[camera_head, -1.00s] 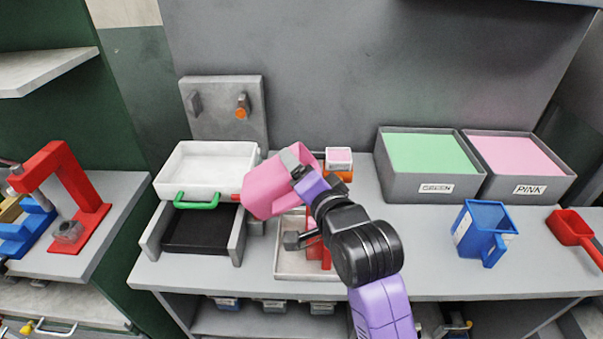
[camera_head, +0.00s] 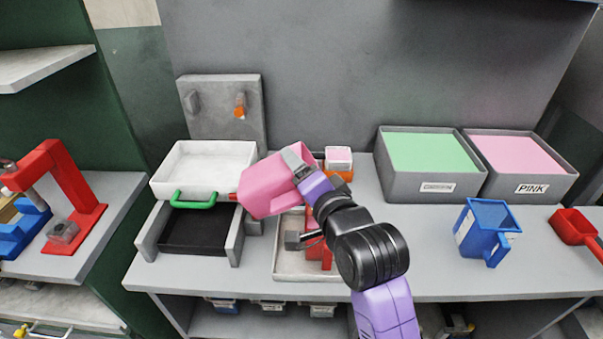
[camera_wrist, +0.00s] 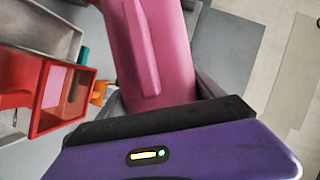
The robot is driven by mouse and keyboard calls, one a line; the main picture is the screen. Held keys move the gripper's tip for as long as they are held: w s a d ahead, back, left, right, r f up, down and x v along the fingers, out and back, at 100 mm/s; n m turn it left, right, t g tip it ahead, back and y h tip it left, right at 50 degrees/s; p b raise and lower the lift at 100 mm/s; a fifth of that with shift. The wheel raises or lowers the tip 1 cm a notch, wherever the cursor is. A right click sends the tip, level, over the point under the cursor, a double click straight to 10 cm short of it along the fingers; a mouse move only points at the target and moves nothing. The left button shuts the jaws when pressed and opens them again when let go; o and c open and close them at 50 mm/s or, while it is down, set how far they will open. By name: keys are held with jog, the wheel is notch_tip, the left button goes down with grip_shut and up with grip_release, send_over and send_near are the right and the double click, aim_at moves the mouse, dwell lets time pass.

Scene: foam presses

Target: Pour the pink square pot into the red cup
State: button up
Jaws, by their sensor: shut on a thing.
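The pink square pot (camera_head: 272,187) is held in the air, tilted, above the front middle of the bench. My gripper (camera_head: 297,163) is shut on it at its right side. The pot fills the upper middle of the wrist view (camera_wrist: 152,45); its mouth and contents cannot be made out. The red cup (camera_head: 327,256) stands on a pale tray below my wrist, mostly hidden by my arm. In the wrist view, a red square-rimmed container (camera_wrist: 48,122) with pink inside lies left of the pot, apart from it; it looks like the red cup.
A white tray with a green handle (camera_head: 195,199) sits above a black-bedded press at left. Green (camera_head: 436,152) and pink (camera_head: 517,157) foam bins stand at back right. A blue jug (camera_head: 480,232) and a red scoop (camera_head: 571,228) stand at right.

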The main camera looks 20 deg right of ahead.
jog(key=shift+s+d+f+m+t+y+b, duration=0.2)
jog(key=shift+f+m+b, duration=0.55)
jog(key=shift+b, duration=0.7)
jog(key=shift+w+d+f+m+t+y+b, duration=0.1)
jog(key=shift+d+f+m+t+y+b, duration=0.2)
jog(key=shift+f+m+b, duration=0.8)
jog(key=shift+s+d+f+m+t+b, duration=0.1)
jog(key=shift+f+m+t+b, duration=0.3)
jog(key=shift+b, duration=1.35)
jog(key=shift+d+f+m+t+b, duration=0.3)
jog(key=shift+f+m+b, duration=0.25)
jog(key=shift+b, duration=0.55)
jog(key=shift+s+d+r+m+b, duration=0.15)
jog(key=shift+m+b, duration=0.15)
jog(key=shift+m, duration=0.3)
jog(key=shift+r+p, duration=0.15)
jog(key=shift+p, duration=0.2)
